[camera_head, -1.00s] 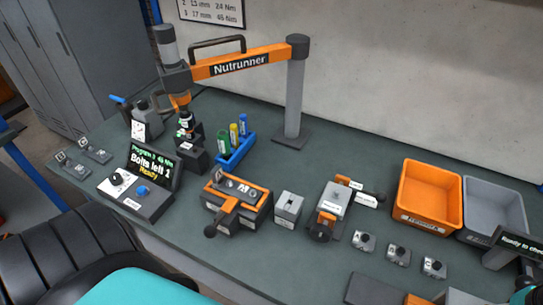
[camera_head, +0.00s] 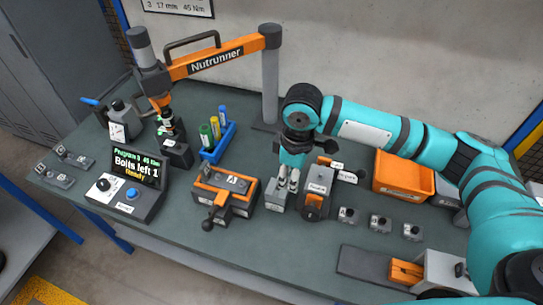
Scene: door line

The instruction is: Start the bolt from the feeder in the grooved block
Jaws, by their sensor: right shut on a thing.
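My right gripper (camera_head: 288,180) points down at the middle of the bench, with its two grey fingertips close together. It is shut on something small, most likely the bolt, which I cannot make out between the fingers. The fingertips are at the top of a small grey block (camera_head: 273,197); whether they touch it I cannot tell. Just right of it stands a grey and orange device (camera_head: 316,190) with a label too small to read. To the left is an orange and dark fixture (camera_head: 225,190) with a handle. I cannot tell which is the grooved block. My left gripper is out of view.
A screen (camera_head: 138,165) reads "Bolts left 1". The orange Nutrunner arm (camera_head: 215,60) stands at the back left, with a blue marker tray (camera_head: 219,143) beside it. Several small grey blocks (camera_head: 380,221) and an orange bin (camera_head: 390,178) are at right. The front middle is clear.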

